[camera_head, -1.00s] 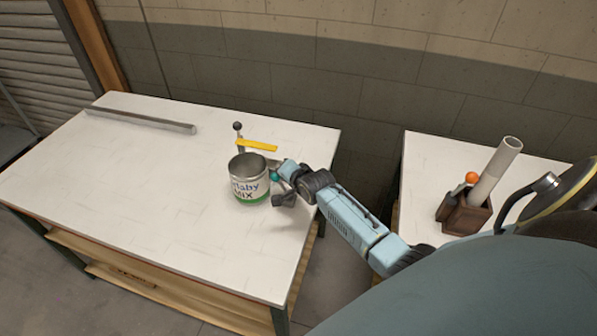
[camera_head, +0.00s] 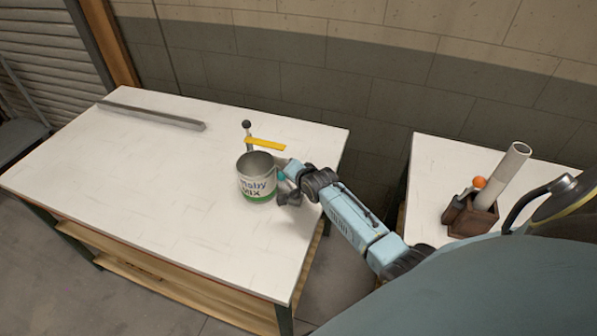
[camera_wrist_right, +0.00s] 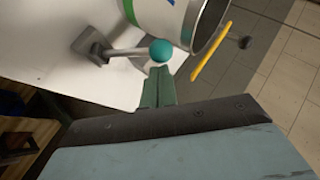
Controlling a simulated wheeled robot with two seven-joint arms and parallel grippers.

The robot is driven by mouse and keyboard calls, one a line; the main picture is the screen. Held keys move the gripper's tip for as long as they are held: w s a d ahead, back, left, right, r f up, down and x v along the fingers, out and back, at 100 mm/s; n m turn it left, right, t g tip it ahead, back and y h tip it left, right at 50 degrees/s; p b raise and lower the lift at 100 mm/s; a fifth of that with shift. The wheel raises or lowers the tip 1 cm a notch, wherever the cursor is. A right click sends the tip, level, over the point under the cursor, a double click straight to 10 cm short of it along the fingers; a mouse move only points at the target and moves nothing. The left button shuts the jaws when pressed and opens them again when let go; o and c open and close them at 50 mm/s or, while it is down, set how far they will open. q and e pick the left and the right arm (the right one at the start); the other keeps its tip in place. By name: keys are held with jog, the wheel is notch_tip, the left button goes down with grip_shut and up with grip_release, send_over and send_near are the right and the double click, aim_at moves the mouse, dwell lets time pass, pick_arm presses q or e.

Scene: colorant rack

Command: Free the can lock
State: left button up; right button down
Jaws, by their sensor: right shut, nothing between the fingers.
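An open metal can (camera_head: 257,183) with a white and green label stands upright near the right side of the white table. A lever with a teal ball knob (camera_head: 282,175) sits at its right, on a grey base (camera_head: 289,198). Behind the can are a yellow bar (camera_head: 265,145) and a post with a dark ball (camera_head: 246,124). My right gripper (camera_head: 290,171) is at the teal knob. In the right wrist view, its closed fingers (camera_wrist_right: 159,77) point at the teal knob (camera_wrist_right: 160,50), very close; I cannot tell whether they touch. My left gripper is out of view.
A long grey bar (camera_head: 150,114) lies at the table's far left. A second table (camera_head: 430,180) on the right holds a brown holder (camera_head: 472,217) with a pale tube (camera_head: 503,175) and an orange-tipped item (camera_head: 479,182). The left table's middle is clear.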

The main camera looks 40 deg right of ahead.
jog(key=s+d+r+p, duration=0.1)
jog(key=s+r+p, duration=0.3)
jog(key=s+r, duration=0.4)
jog(key=s, duration=0.2)
jog(key=shift+s+d+p, duration=0.35)
jog(key=shift+d+p, duration=0.05)
dwell(0.4)
